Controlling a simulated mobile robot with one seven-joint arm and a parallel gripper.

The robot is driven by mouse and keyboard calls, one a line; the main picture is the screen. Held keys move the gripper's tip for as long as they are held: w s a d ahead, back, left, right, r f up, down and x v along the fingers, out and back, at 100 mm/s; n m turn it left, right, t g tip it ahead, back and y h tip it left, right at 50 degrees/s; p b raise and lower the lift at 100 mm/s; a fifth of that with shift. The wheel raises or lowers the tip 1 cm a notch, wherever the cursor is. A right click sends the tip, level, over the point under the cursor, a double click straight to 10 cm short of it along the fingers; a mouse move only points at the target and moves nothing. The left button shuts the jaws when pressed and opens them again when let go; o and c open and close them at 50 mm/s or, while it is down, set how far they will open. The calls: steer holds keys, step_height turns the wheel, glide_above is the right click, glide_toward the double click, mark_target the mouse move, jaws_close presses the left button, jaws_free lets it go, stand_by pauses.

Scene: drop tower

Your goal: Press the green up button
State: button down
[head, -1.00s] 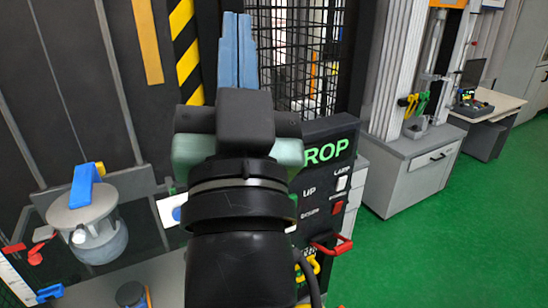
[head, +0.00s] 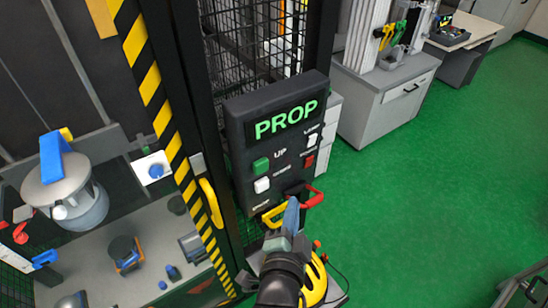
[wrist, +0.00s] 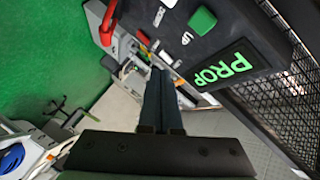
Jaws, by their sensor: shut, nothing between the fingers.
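The green up button (head: 261,165) sits on the left side of the dark control panel (head: 240,112), left of the UP label and below the lit green PROP display. In the wrist view the green button (wrist: 202,19) shows near the top, right of my fingertips and apart from them. My gripper (head: 291,204) is shut with empty blue-grey fingers. In the head view it stands below and right of the green button, over the panel's lower edge. In the wrist view my gripper (wrist: 158,74) points up the picture, its two fingers together.
A white button (head: 262,185) lies just below the green one. A red button (head: 310,161) and a white switch (head: 312,140) are at the panel's right. Yellow (head: 272,216) and red (head: 314,198) handles stick out below. Green floor (head: 400,200) is clear at right.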

mark_target(261, 166)
steer(key=shift+s+f, duration=0.1)
steer(key=shift+f, duration=0.15)
steer(key=w+a+b, duration=0.5)
steer(key=w, duration=0.2)
stand_by(0.5)
steer(key=shift+w, duration=0.1)
steer(key=shift+w+a, duration=0.1)
steer(key=shift+a, duration=0.05)
stand_by(1.7)
steer(key=shift+w+a+b, duration=0.15)
steer(key=shift+w+b, duration=0.1)
steer(key=shift+b, duration=0.25)
